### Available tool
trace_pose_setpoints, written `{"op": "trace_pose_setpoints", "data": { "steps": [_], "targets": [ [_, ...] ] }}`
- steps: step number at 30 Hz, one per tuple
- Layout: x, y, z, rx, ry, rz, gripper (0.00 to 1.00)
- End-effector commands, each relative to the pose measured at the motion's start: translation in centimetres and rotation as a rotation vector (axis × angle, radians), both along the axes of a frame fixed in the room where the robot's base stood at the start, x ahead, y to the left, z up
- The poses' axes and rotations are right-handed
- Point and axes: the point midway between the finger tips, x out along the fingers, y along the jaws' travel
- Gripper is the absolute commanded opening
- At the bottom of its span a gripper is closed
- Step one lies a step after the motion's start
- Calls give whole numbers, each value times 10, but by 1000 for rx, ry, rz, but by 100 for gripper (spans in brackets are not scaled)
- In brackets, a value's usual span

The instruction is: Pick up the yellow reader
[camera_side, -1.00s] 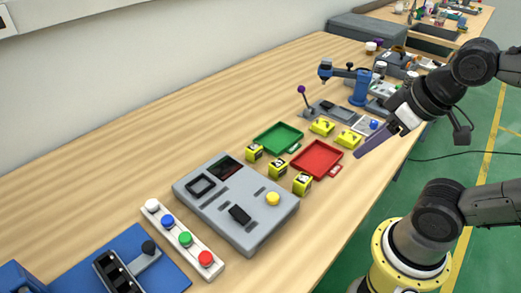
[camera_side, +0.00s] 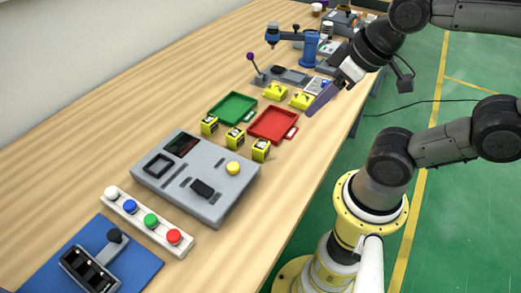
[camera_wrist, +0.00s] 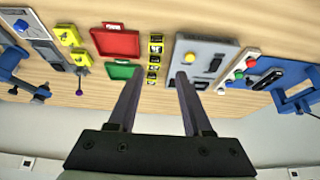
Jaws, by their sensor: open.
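Two low yellow devices, one at the left (camera_side: 276,91) and one at the right (camera_side: 302,101), lie beyond the green and red trays. They also show at upper left in the wrist view, one nearer the top (camera_wrist: 68,34) and one lower (camera_wrist: 82,57). Three small yellow cubes with black markings (camera_side: 235,138) stand in a row before the trays. I cannot tell for certain which yellow thing is the reader. My gripper (camera_wrist: 158,76) is open and empty. In the side view it hangs above the table's right edge, near the red tray and the right yellow device, touching nothing.
A green tray (camera_side: 215,112) and a red tray (camera_side: 256,136) lie mid-table. A grey console (camera_side: 215,203) and a white button strip (camera_side: 184,245) are nearer. A small blue arm (camera_side: 309,48) and a purple-knobbed lever (camera_side: 257,70) stand beyond. Bare wood lies left.

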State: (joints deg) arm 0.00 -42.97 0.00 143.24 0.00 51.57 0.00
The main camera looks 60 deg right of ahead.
Motion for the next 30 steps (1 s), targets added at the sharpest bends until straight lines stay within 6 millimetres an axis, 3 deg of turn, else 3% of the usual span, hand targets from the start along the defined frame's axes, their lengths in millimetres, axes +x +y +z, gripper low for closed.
{"op": "trace_pose_setpoints", "data": {
  "steps": [13, 18, 30],
  "targets": [
    [0, 0, 0, 0, 0, 0, 50],
    [0, 0, 0, 0, 0, 0, 79],
    [0, 0, 0, 32, 1, -60, 80]
  ]
}}
